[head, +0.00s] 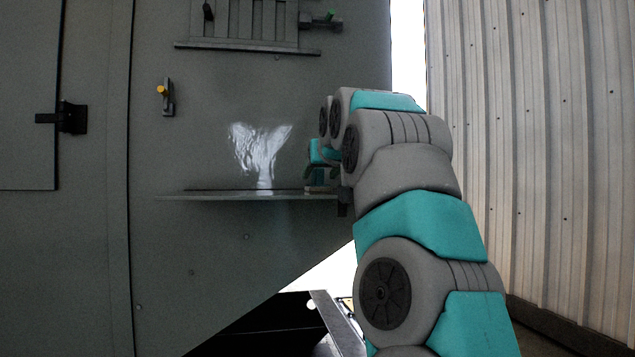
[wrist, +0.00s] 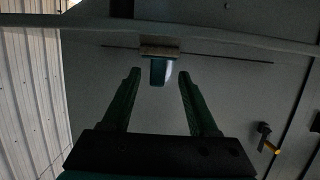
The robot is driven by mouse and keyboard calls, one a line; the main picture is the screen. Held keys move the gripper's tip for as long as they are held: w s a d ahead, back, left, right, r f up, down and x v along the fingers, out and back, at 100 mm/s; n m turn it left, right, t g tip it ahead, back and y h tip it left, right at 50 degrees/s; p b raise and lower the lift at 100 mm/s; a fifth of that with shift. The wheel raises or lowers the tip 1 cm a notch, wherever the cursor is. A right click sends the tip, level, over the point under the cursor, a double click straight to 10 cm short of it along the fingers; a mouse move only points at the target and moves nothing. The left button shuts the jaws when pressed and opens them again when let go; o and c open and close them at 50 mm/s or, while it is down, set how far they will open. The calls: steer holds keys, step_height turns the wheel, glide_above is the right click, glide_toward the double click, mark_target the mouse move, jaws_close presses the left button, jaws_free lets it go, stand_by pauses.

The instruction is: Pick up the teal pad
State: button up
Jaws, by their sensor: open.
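The teal pad (wrist: 157,72) shows in the wrist view as a small teal piece against a tan block (wrist: 160,48), beside the shelf. My gripper (wrist: 158,80) is open, with one dark green finger on each side of the pad's line. The fingertips are close to the pad, with a visible gap on both sides; I cannot tell whether they reach around it. In the head view my gripper (head: 312,172) is just above the right end of the shelf, and my arm hides much of that spot. The pad cannot be clearly made out there.
The grey shelf (head: 235,196) juts from a dark grey panel and is otherwise bare. A yellow-tipped latch (head: 165,94) is on the panel to the left. A vent with a green-tipped latch (head: 325,18) is above. A corrugated wall (head: 540,130) stands to the right of my arm.

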mark_target(320, 174)
steer(key=p+x, duration=0.1)
steer(key=x, duration=0.1)
steer(key=p+x, duration=0.1)
steer(key=x, duration=0.1)
steer(key=shift+w+r, duration=0.15)
steer(key=shift+r, duration=0.05)
steer(key=shift+w+f, duration=0.15)
steer(key=shift+w, duration=0.2)
jaws_close()
